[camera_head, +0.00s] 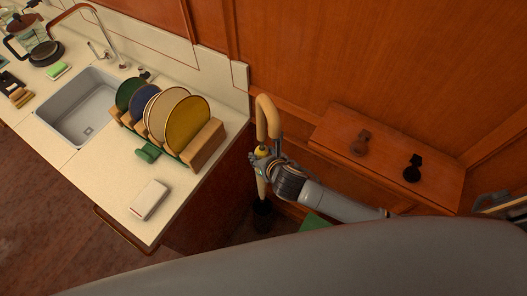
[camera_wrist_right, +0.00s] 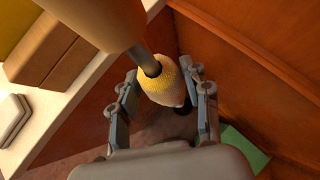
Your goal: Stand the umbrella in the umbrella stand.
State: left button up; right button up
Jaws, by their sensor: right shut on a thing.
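The umbrella has a tan crook handle (camera_head: 268,118) pointing up and a yellow, closely furled canopy (camera_head: 261,152). It stands nearly upright beside the end of the counter. My right gripper (camera_head: 266,163) is shut on it below the handle. In the right wrist view the yellow canopy (camera_wrist_right: 165,82) lies between the two fingers (camera_wrist_right: 164,100), with the handle (camera_wrist_right: 95,20) close to the camera. A dark umbrella stand (camera_head: 263,216) is on the floor under the umbrella's lower end. I cannot tell whether the tip is inside it. My left gripper is not in view.
The counter (camera_head: 85,185) at left holds a dish rack (camera_head: 205,148) with several plates, a sink (camera_head: 80,105) and a white box (camera_head: 149,200). A wooden shelf (camera_head: 385,160) with two dark items is at right. A green object (camera_head: 315,223) lies low near my arm.

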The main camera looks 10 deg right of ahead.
jog(key=shift+f, duration=0.9)
jog(key=b, duration=0.8)
send_over(263, 202)
jog(key=shift+f, duration=5.85)
jog(key=shift+w+f+b, duration=0.1)
jog(key=shift+f+b, duration=3.15)
jog(key=shift+f, duration=1.6)
jog(key=shift+f+b, duration=3.85)
jog(key=shift+f, duration=1.4)
pick_arm(q)
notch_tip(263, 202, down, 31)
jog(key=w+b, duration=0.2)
jog(key=b, duration=0.7)
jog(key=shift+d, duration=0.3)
pick_arm(e)
jog(key=shift+f, duration=5.6)
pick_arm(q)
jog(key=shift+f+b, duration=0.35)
pick_arm(e)
jog(key=shift+f, duration=0.5)
